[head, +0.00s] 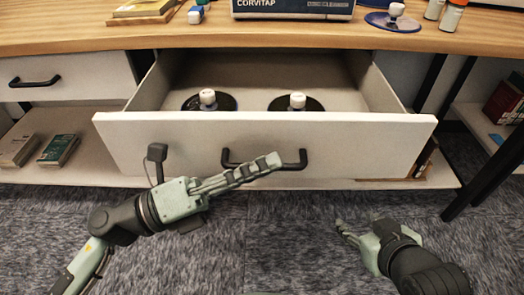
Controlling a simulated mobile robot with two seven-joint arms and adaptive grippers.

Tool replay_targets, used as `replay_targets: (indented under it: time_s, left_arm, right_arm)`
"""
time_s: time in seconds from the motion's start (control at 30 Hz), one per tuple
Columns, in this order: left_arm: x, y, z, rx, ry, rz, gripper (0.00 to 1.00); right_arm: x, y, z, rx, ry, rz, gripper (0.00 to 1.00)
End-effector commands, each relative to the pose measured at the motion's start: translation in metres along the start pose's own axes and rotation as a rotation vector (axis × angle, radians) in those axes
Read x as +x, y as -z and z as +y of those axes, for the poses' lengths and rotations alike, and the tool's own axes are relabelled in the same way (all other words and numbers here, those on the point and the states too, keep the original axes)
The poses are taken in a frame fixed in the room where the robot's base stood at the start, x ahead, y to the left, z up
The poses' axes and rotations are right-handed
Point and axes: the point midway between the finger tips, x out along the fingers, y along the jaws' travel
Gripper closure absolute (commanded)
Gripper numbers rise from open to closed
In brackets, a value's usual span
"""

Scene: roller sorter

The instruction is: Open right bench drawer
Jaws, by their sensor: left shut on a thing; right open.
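The right bench drawer (380,137) stands pulled out from the wooden bench, and its inside is visible. It has a white front with a black bar handle (302,160). My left gripper (270,162) reaches in from the left and is shut on the handle, its fingers covering the middle of the bar. My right gripper (345,230) is open and empty, low in front of the drawer's right half and apart from it. Two dark discs with white knobs, a left one (208,100) and a right one (297,104), lie inside the drawer.
A closed left drawer (60,75) sits beside it. A blue box (292,9), a disc with a white knob (394,20) and small bottles (451,15) stand on the bench top (190,35). Books (58,150) lie on the lower shelf. The carpet in front is clear.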

Motion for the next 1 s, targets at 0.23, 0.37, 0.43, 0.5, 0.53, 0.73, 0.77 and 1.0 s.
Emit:
replay_targets:
  time_s: [0.23,0.37,0.43,0.5,0.53,0.73,0.77,1.0]
  left_arm:
    - [-0.0026,0.0068,-0.0056,0.000,0.002,0.000,1.00]
    - [-0.0029,0.0074,-0.0061,0.000,0.002,0.000,1.00]
    - [-0.0029,0.0074,-0.0062,0.000,0.002,0.000,1.00]
    - [-0.0029,0.0073,-0.0061,0.000,0.002,-0.001,1.00]
    - [-0.0029,0.0073,-0.0061,0.000,0.002,-0.001,1.00]
    - [-0.0029,0.0070,-0.0060,0.000,0.002,-0.001,0.81]
    - [-0.0029,0.0070,-0.0059,0.000,0.002,-0.001,0.81]
    - [-0.0030,0.0070,-0.0056,0.000,0.001,-0.001,0.81]
  right_arm:
    - [-0.0004,-0.0036,0.0016,0.000,-0.003,-0.017,0.53]
    - [-0.0003,-0.0041,0.0016,0.000,-0.003,-0.019,0.53]
    - [-0.0003,-0.0041,0.0016,0.000,-0.004,-0.019,0.53]
    - [-0.0003,-0.0041,0.0017,0.000,-0.004,-0.019,0.53]
    - [-0.0003,-0.0041,0.0017,0.000,-0.004,-0.019,0.53]
    - [-0.0002,-0.0040,0.0018,0.000,-0.004,-0.018,0.53]
    - [-0.0002,-0.0040,0.0018,0.000,-0.004,-0.018,0.53]
    - [-0.0007,-0.0036,0.0029,-0.001,-0.006,-0.015,0.53]
